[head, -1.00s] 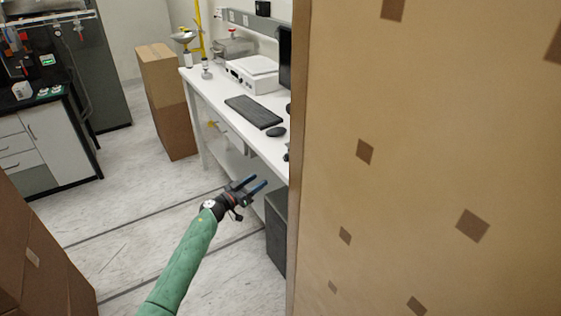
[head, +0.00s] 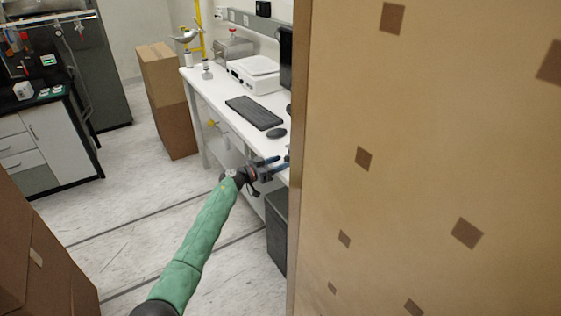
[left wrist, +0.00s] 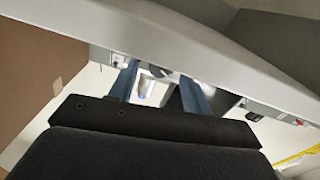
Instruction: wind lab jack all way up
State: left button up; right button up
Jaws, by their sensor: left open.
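I cannot make out a lab jack in either view. A large tan panel with brown squares (head: 430,160) hides the right end of the white bench (head: 215,95). My left gripper (head: 280,163) is open and empty, beside the front edge of the bench and close to the panel's left edge. In the left wrist view, its two blue fingers (left wrist: 158,75) stand apart, with a pale bench edge crossing above them. My right gripper is not in view.
The bench holds a keyboard (head: 254,112), a mouse (head: 276,133) and a white instrument (head: 254,74). A dark box (head: 277,228) stands below it. Cardboard boxes stand at the bench's far end (head: 168,100) and lower left (head: 40,250). The floor between is clear.

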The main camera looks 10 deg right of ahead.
pick_arm(q)
jog(key=shift+w+d, duration=0.2)
jog(key=shift+d, duration=0.25)
